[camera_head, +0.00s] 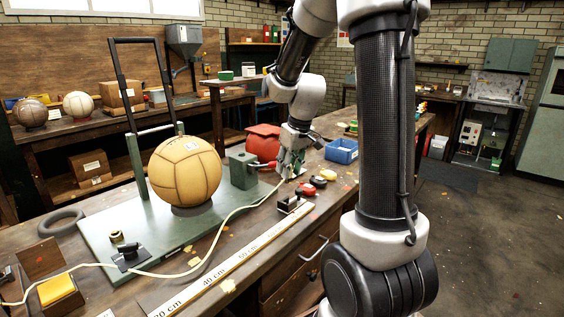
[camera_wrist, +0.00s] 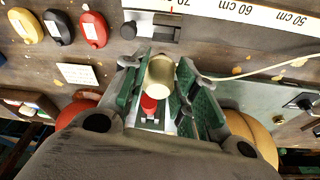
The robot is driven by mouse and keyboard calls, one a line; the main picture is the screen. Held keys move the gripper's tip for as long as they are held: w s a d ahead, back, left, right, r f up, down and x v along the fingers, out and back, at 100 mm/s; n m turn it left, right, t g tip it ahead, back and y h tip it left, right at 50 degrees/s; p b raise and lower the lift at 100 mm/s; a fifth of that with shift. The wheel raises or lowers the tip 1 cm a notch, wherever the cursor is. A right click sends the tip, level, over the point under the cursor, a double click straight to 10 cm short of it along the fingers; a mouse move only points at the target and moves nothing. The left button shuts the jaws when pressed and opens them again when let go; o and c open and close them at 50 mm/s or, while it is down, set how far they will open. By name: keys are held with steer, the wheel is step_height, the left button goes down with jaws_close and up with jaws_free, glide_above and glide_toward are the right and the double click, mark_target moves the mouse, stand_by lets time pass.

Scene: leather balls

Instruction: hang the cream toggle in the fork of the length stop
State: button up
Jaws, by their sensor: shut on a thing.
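My gripper (camera_head: 292,164) is shut on the cream toggle (camera_wrist: 159,76), which sits between the green finger pads in the wrist view (camera_wrist: 158,88). In the head view the toggle is mostly hidden by the fingers. A cream cord (camera_head: 222,220) runs from the gripper to the left across the bench. The length stop (camera_head: 293,205), dark on a pale metal base, stands at the far end of the ruler. It also shows in the wrist view (camera_wrist: 150,30), just beyond the fingertips and apart from the toggle. Its fork slot is too small to make out clearly.
Red, black and yellow oval pieces (camera_head: 317,181) lie beside the length stop. The ruler (camera_head: 230,265) runs along the bench's front edge. A tan leather ball (camera_head: 185,170) stands on a green plate (camera_head: 115,225). A green block with a red-tipped rod (camera_head: 243,170) is near my gripper.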

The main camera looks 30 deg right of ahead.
mark_target(291, 177)
steer(key=shift+f, duration=2.4)
steer(key=shift+s, duration=0.2)
steer(key=shift+f, duration=0.35)
steer(key=shift+f, duration=0.35)
steer(key=shift+f, duration=0.45)
steer(key=shift+f, duration=0.35)
steer(key=shift+f, duration=0.1)
